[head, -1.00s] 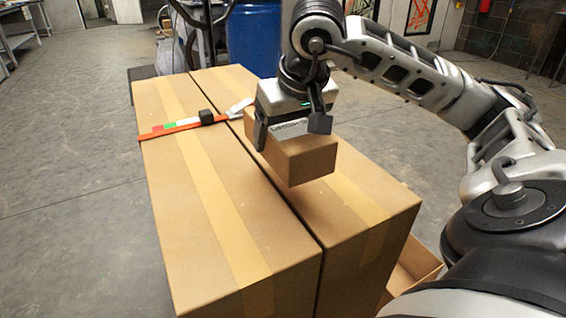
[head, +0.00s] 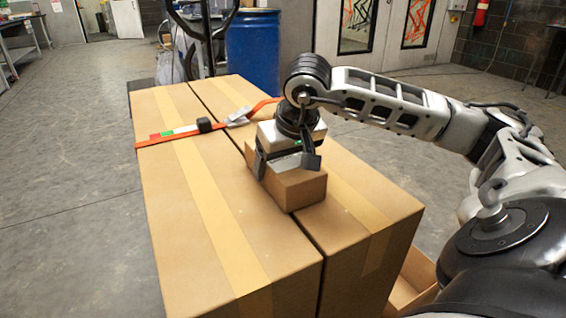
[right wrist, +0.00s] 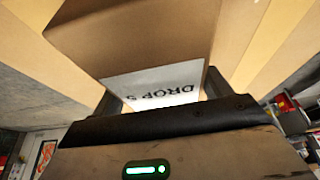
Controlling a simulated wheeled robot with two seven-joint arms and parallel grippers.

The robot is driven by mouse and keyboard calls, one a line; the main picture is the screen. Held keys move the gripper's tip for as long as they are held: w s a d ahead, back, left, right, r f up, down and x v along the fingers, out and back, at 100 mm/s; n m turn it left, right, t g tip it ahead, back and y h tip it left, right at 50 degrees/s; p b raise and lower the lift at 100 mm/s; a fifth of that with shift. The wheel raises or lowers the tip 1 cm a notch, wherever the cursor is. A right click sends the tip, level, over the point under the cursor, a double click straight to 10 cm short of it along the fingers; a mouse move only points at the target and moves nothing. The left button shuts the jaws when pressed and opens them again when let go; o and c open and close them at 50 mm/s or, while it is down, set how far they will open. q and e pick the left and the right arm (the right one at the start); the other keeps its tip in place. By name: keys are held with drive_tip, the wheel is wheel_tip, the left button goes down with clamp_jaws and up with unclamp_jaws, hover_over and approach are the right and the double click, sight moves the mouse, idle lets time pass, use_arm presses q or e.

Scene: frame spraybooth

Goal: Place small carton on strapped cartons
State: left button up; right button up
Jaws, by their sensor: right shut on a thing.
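The small carton (head: 296,189) is a brown box held by my right gripper (head: 288,166), which is shut on it from above. It is at the top of the strapped cartons, over the seam between them; I cannot tell for sure whether it touches them. The strapped cartons are two long taped boxes side by side, the left one (head: 180,215) and the right one (head: 385,200), with an orange strap (head: 155,140) across them. In the right wrist view the small carton (right wrist: 140,35) fills the top, with a white printed label on it. My left gripper is not in view.
A black buckle (head: 204,125) and a metal piece (head: 240,117) sit on the strap behind the small carton. An open carton (head: 412,280) stands low at the right. A blue barrel (head: 253,52) stands behind. The near tops of the strapped cartons are clear.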

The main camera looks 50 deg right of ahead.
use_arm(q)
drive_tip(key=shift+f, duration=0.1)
use_arm(e)
drive_tip(key=shift+f, duration=0.1)
drive_tip(key=o, duration=1.3)
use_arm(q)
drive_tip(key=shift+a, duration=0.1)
use_arm(e)
drive_tip(key=shift+s+r, duration=0.1)
drive_tip(key=shift+r, duration=0.35)
drive_tip(key=p+v, duration=0.3)
drive_tip(key=v, duration=0.7)
drive_tip(key=shift+s+r, duration=0.1)
drive_tip(key=shift+r, duration=0.15)
drive_tip(key=shift+s+a+r, duration=0.1)
drive_tip(key=shift+s+r, duration=0.05)
drive_tip(key=shift+r, duration=0.1)
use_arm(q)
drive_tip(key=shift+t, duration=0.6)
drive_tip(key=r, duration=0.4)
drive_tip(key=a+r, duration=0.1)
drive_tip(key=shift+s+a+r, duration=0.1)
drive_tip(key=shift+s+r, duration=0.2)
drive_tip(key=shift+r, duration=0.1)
use_arm(e)
drive_tip(key=shift+r, duration=0.1)
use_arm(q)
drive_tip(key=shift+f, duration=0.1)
